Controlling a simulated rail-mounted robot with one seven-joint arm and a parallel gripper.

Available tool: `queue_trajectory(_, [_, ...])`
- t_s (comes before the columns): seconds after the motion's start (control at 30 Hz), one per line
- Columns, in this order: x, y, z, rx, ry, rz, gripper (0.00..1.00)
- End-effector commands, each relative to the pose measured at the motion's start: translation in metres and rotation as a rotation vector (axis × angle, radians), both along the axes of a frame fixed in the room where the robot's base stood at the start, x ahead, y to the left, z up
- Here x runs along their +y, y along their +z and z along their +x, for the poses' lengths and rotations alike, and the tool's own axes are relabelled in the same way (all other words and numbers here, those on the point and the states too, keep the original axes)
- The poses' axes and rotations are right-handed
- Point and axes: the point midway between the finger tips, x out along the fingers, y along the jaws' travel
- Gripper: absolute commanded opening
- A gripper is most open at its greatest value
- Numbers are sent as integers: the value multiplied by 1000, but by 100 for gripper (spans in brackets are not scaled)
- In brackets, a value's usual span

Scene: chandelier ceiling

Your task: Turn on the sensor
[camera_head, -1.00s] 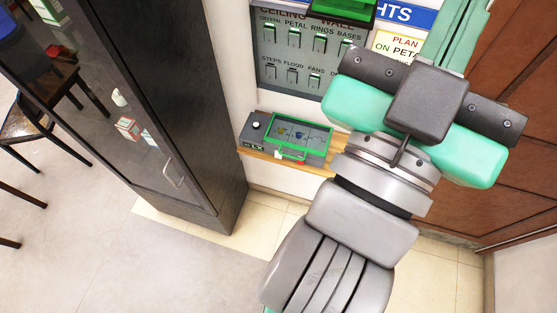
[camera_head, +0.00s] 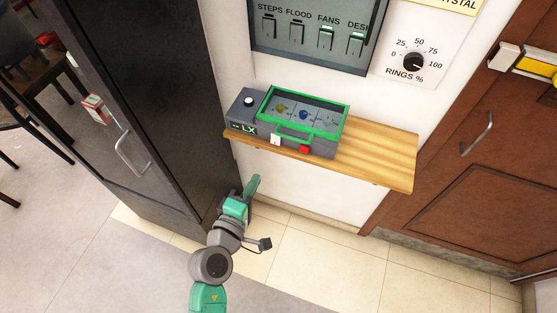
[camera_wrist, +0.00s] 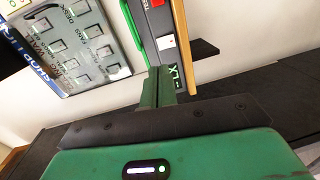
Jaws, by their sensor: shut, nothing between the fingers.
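The sensor is a grey box (camera_head: 240,112) with a green-framed clear lid on a wooden shelf. Its front has a green LX readout (camera_head: 243,128), a small white switch (camera_head: 275,139) and a red button (camera_head: 304,149). A round white knob (camera_head: 249,101) is on its top left. My gripper (camera_head: 253,185) is shut and empty, below the shelf's left end. In the wrist view, the closed green fingers (camera_wrist: 160,82) point toward the box front, with the LX readout (camera_wrist: 174,78) beside the tips and the white switch (camera_wrist: 167,41) beyond. Contact cannot be told.
The wooden shelf (camera_head: 390,165) is bare right of the box. A switch panel (camera_head: 317,60) and a RINGS % dial (camera_head: 413,62) are on the wall above. A brown door (camera_head: 475,185) is at right.

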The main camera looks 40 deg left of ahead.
Motion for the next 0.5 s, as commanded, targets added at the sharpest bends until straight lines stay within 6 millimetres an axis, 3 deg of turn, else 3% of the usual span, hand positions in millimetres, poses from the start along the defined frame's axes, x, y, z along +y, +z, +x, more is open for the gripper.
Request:
queue_trajectory(0.03, [3, -16, -6, 1, 14, -26, 0])
queue_trajectory(0.1, [5, -23, -10, -2, 25, -51, 0])
queue_trajectory(0.5, [7, -24, -7, -4, 28, -58, 0])
